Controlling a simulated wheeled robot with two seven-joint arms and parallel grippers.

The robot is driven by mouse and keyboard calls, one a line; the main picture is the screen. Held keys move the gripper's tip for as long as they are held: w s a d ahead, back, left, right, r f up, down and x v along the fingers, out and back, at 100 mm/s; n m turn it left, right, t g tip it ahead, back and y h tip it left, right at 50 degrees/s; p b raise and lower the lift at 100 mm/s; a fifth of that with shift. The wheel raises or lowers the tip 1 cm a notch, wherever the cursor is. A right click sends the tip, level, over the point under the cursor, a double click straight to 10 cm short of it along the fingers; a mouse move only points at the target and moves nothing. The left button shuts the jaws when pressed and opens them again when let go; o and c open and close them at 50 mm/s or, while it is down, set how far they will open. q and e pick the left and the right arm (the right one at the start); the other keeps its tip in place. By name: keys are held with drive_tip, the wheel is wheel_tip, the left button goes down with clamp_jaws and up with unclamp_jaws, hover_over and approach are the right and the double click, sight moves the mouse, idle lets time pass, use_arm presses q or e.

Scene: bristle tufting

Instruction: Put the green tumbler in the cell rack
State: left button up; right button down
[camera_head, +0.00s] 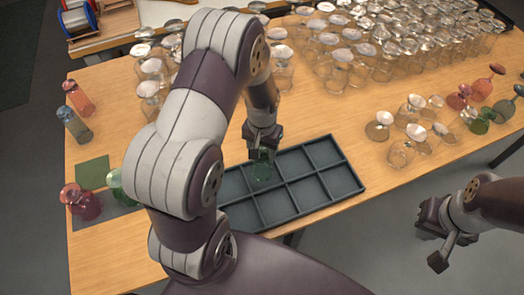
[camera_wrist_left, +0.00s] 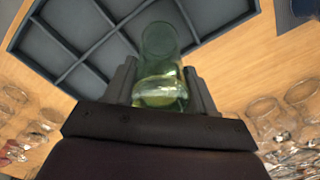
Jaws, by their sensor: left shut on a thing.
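My left gripper (camera_head: 263,148) is shut on the green tumbler (camera_head: 262,173), a clear green glass. In the left wrist view the tumbler (camera_wrist_left: 160,50) sits between the two fingers (camera_wrist_left: 160,90). The dark grey cell rack (camera_head: 345,187) lies on the table with two rows of open cells. In the head view the tumbler overlaps a back-row cell left of the rack's middle. I cannot tell whether its base is inside the cell or above it. The rack also shows in the left wrist view (camera_wrist_left: 62,33). My right gripper (camera_head: 437,240) is open and empty, off the table's front edge.
Many clear glasses (camera_head: 340,62) crowd the table's back. Several clear, red and green ones (camera_head: 400,150) stand at the right. Red glassware (camera_head: 82,203), a green piece (camera_head: 117,188) and a green square (camera_head: 93,173) are at the left. Bare wood surrounds the rack's right side.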

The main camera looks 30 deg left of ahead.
use_arm(q)
drive_tip(key=shift+s+d+f, duration=0.15)
drive_tip(key=shift+s+f, duration=0.05)
drive_tip(key=shift+f, duration=0.75)
drive_tip(key=shift+w+f, duration=0.2)
drive_tip(key=o, duration=1.3)
drive_tip(key=shift+s, duration=0.15)
drive_tip(key=shift+r, duration=0.3)
wheel_tip(320, 180, up, 11)
drive_tip(key=shift+b, duration=0.55)
drive_tip(key=shift+m+t, duration=0.6)
drive_tip(key=shift+t, duration=0.1)
drive_tip(key=s+d+r, duration=0.1)
drive_tip(key=s, duration=0.2)
drive_tip(key=s+d, duration=0.2)
drive_tip(key=s, duration=0.1)
drive_tip(key=s+d+r, duration=0.1)
drive_tip(key=s+d, duration=0.1)
drive_tip(key=shift+s+r, duration=0.3)
drive_tip(key=shift+s, duration=0.1)
